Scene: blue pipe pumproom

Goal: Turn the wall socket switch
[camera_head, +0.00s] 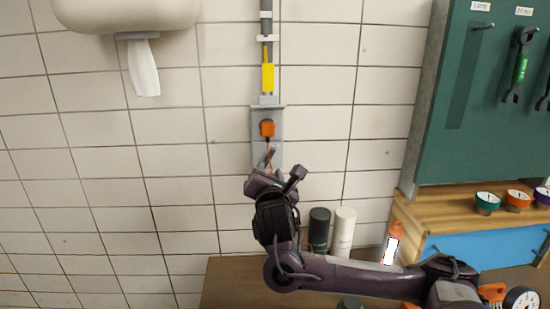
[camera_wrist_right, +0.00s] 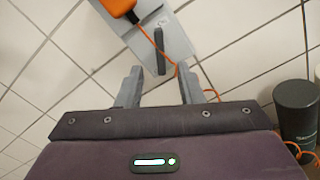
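The wall socket plate (camera_head: 258,126) is a grey panel on the tiled wall, with an orange plug (camera_head: 267,128) in its upper part. The dark switch handle sits lower on the plate; it shows in the right wrist view (camera_wrist_right: 160,52) as an upright dark bar. My right gripper (camera_head: 276,172) is in front of the lower end of the plate and partly covers it. In the right wrist view my right gripper (camera_wrist_right: 158,88) has its two fingers apart and nothing between them; the switch is just beyond the fingertips. My left gripper is not in view.
A yellow-tagged conduit (camera_head: 268,76) runs above the plate. A black cylinder (camera_head: 319,228) and a white one (camera_head: 343,230) stand on the brown bench (camera_head: 228,280) beside my right arm. A green tool board (camera_head: 460,110) is at right, a towel dispenser (camera_head: 125,12) upper left.

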